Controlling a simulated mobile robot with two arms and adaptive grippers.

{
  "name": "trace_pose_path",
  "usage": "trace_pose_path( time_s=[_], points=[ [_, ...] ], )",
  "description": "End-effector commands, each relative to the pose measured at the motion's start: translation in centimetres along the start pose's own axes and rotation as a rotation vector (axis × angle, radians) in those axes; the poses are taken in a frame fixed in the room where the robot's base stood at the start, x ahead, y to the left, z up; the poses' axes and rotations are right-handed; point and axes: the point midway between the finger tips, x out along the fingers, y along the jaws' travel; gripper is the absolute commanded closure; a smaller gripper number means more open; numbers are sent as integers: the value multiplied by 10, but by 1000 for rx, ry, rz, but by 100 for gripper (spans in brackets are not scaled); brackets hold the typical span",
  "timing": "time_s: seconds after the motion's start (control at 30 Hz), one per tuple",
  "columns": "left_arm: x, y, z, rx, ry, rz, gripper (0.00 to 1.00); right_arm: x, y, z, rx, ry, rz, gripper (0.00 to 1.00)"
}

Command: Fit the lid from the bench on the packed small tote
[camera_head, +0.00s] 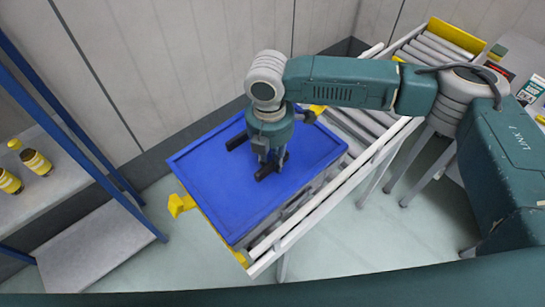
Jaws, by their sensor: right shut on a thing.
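The blue lid (213,189) is a flat rectangular panel with a raised rim, over the near end of the roller conveyor. My right gripper (266,170) points down at the middle of the lid and is shut on it; the exact grip is partly hidden by the fingers. My left gripper is not in view.
The roller conveyor (425,52) runs to the back right, with a yellow end piece (458,36). A blue-framed shelf (40,185) at left holds yellow-and-dark bottles (36,161). A bench (522,55) with small boxes (531,89) stands at right. Floor shows between shelf and conveyor.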

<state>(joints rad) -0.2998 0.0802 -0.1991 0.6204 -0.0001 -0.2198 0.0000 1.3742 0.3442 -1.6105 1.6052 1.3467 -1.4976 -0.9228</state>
Motion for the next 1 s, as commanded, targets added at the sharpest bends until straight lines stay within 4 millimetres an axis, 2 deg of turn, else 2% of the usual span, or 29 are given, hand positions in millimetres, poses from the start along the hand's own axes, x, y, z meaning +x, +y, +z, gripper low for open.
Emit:
trace_pose_path(
  time_s=[0.27, 0.3, 0.37, 0.4, 0.67, 0.77, 0.87, 1.0],
  points=[
    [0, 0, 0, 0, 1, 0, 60, 0, 1, 0, 0, 0, 2, 100],
    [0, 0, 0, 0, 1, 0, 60, 0, 1, 0, 0, 0, 2, 72],
    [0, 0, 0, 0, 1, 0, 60, 0, 1, 0, 0, 0, 2, 61],
    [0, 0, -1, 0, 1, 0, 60, 0, 1, 0, 0, 0, 2, 58],
    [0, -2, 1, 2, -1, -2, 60, 0, 0, 0, 0, 0, -1, 58],
    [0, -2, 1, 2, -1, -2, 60, -6, 0, 0, 0, -1, 1, 58],
    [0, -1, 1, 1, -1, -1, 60, -20, 1, 0, -1, 0, 3, 58],
    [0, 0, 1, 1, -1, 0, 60, -49, 1, 0, 0, -1, 5, 58]
  ],
)
